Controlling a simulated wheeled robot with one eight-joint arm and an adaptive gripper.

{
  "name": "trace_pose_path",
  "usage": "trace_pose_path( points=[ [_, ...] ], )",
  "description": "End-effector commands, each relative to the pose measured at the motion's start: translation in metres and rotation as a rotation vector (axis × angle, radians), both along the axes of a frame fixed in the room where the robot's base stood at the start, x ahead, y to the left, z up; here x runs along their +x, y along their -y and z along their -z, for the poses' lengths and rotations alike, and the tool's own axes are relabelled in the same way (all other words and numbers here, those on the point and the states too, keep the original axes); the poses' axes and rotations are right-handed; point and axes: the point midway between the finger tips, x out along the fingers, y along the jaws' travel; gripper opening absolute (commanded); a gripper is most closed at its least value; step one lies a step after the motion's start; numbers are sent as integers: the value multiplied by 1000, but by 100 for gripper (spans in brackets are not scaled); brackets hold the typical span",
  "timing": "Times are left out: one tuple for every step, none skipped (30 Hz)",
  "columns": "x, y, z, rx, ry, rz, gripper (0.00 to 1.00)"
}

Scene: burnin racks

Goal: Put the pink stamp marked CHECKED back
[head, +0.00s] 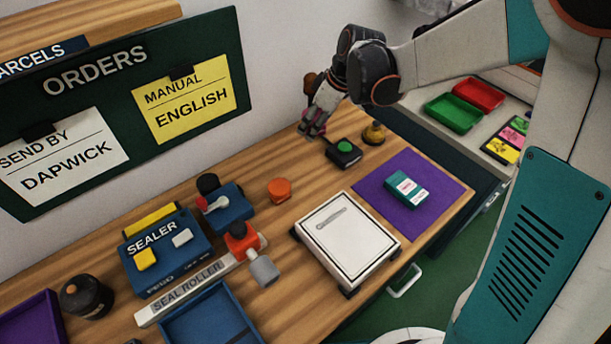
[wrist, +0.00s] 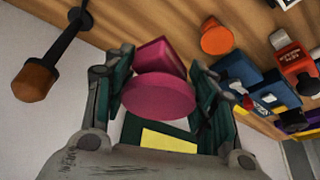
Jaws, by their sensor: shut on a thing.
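The pink stamp (wrist: 158,93) is held between the two dark green fingers of my gripper (wrist: 160,100) in the wrist view. Its round pink part faces the camera, with a squarer pink part behind it. No CHECKED marking is readable. In the head view my gripper (head: 318,118) is at the far end of the wooden bench, near the wall, with a small bit of the pink stamp (head: 316,130) showing below it. The stamp appears close to the bench top, but I cannot tell whether it touches.
A black box with a green button (head: 343,151) and a brass bell (head: 373,133) stand close by. A brown-knobbed black rod (wrist: 36,83) is at left in the wrist view. An orange disc (head: 279,190), white platform (head: 345,240) and purple mat (head: 440,190) are nearer.

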Motion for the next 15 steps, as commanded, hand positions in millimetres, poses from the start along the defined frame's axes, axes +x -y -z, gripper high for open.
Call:
trace_pose_path(
  points=[
    [1, 0, 13, 0, 0, 0, 36],
    [1, 0, 21, 0, 0, 0, 36],
    [1, 0, 31, 0, 0, 0, 36],
    [1, 0, 39, 0, 0, 0, 36],
    [1, 0, 46, 0, 0, 0, 36],
    [0, 0, 56, 0, 0, 0, 36],
    [1, 0, 63, 0, 0, 0, 36],
    [1, 0, 71, 0, 0, 0, 36],
    [0, 0, 81, 0, 0, 0, 36],
    [1, 0, 88, 0, 0, 0, 36],
    [1, 0, 95, 0, 0, 0, 36],
    [0, 0, 105, 0, 0, 0, 36],
    [0, 0, 111, 0, 0, 0, 36],
    [0, 0, 118, 0, 0, 0, 36],
    [0, 0, 125, 0, 0, 0, 36]
  ],
)
